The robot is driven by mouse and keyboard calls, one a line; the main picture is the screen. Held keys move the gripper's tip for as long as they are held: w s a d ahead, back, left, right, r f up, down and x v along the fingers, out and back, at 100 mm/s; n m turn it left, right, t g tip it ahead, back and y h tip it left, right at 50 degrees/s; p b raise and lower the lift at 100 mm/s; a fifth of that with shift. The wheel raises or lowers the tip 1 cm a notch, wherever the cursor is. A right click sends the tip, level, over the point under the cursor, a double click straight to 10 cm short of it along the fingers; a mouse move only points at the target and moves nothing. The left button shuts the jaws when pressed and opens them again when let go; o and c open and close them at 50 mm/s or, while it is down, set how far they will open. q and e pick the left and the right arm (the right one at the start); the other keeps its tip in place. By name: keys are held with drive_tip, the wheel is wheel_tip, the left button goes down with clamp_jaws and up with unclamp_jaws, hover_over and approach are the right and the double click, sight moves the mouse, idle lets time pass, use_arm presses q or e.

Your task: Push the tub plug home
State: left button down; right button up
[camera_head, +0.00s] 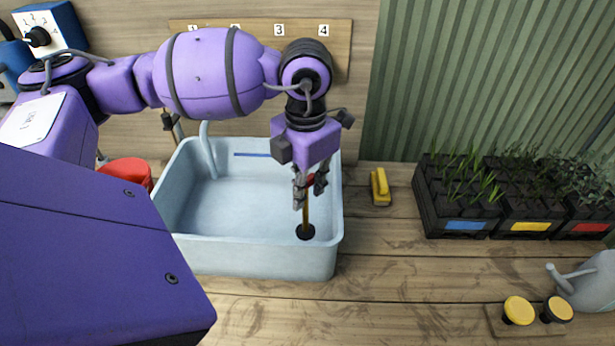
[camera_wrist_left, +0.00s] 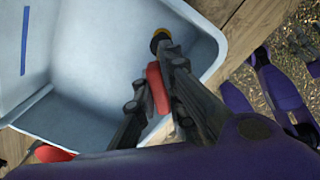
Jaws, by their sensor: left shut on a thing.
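The tub (camera_head: 250,258) is a pale blue-grey basin on the wooden bench, with a blue line on its back inner wall. The plug (camera_head: 305,232) is a black disc on a brass-coloured stem with a red handle (camera_head: 311,179). It is upright at the right front of the tub floor. My left gripper (camera_head: 309,196) is above it, pointing down, shut on the red handle. In the left wrist view the red handle (camera_wrist_left: 155,88) lies between the fingers, with the plug's end (camera_wrist_left: 160,39) beyond. The drain is hidden, and I cannot tell how deep the plug sits.
A grey spout (camera_head: 208,150) curves over the tub's back left. A red container (camera_head: 128,172) stands left of the tub. A yellow brush-like block (camera_head: 380,187) lies to the right. Black seedling trays (camera_head: 465,205), yellow knobs (camera_head: 519,310) and a grey watering can (camera_head: 592,282) are farther right.

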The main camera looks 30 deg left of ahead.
use_arm(q)
drive_tip(key=shift+w+d+f, duration=0.1)
drive_tip(key=shift+f, duration=0.4)
drive_tip(key=shift+f+b, duration=0.8)
drive_tip(key=shift+f, duration=1.15)
use_arm(e)
drive_tip(key=shift+s+d+f, duration=0.15)
drive_tip(key=shift+d+f, duration=0.05)
drive_tip(key=shift+f, duration=0.3)
drive_tip(key=shift+s+d+f, duration=0.1)
drive_tip(key=shift+d+f, duration=0.1)
drive_tip(key=shift+f, duration=0.3)
drive_tip(key=shift+s+f, duration=0.25)
drive_tip(key=shift+f, duration=0.05)
drive_tip(key=shift+s, duration=0.2)
drive_tip(key=shift+w+r, duration=0.1)
